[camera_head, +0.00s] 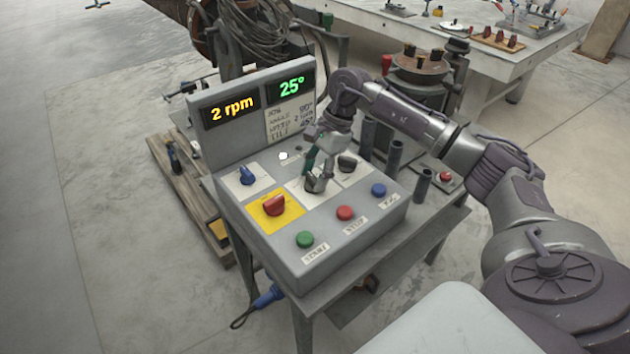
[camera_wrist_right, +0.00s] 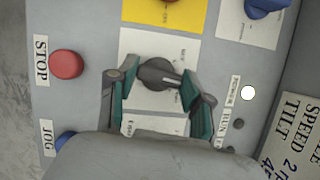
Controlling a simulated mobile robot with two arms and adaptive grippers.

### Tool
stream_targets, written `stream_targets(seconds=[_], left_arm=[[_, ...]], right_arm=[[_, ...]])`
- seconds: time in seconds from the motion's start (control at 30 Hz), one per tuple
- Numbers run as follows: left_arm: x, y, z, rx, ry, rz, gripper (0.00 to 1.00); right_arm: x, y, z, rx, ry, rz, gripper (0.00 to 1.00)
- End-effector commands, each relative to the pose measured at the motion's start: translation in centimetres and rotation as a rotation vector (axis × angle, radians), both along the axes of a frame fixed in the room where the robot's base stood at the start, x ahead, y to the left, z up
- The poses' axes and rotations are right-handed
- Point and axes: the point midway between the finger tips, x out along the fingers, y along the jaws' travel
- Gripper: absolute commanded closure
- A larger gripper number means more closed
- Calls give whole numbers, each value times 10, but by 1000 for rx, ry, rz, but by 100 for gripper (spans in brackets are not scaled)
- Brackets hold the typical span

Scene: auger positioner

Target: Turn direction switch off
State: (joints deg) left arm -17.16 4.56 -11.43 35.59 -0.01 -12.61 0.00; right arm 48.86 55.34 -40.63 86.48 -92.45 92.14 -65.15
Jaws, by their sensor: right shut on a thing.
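The control box (camera_head: 335,248) carries several knobs and buttons. A dark rotary switch (camera_wrist_right: 158,74) with a pale pointer line sits on the middle white plate, beside the yellow plate. In the wrist view its pointer runs right and slightly down, toward the display side; its label is too small to read. My right gripper (camera_head: 318,184) reaches down onto this switch and mostly hides it in the head view. The two fingers also show in the wrist view (camera_wrist_right: 155,84), one on each side of the knob, shut on it. My left gripper is not in view.
Nearby are a red knob on a yellow plate (camera_head: 274,205), a blue knob (camera_head: 246,175), another black knob (camera_head: 347,162), and green (camera_head: 305,239), red (camera_head: 345,213) and blue (camera_head: 378,190) buttons. The display panel (camera_head: 222,109) stands behind, reading 2 rpm and 25°.

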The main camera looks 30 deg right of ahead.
Motion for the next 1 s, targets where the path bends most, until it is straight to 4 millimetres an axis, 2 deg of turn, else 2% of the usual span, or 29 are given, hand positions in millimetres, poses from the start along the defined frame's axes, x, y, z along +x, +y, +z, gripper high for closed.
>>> stream_targets(seconds=[0.23,0.8,0.83,0.97,1.0], left_arm=[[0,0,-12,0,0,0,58],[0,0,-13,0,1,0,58],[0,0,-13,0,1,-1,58],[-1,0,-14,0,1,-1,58],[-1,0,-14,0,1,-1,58]], right_arm=[[1,0,-1,-1,-1,101,85],[1,0,0,-2,0,139,85],[1,0,0,-2,0,138,48],[1,0,0,-2,0,138,27],[1,0,0,-2,0,138,25]])
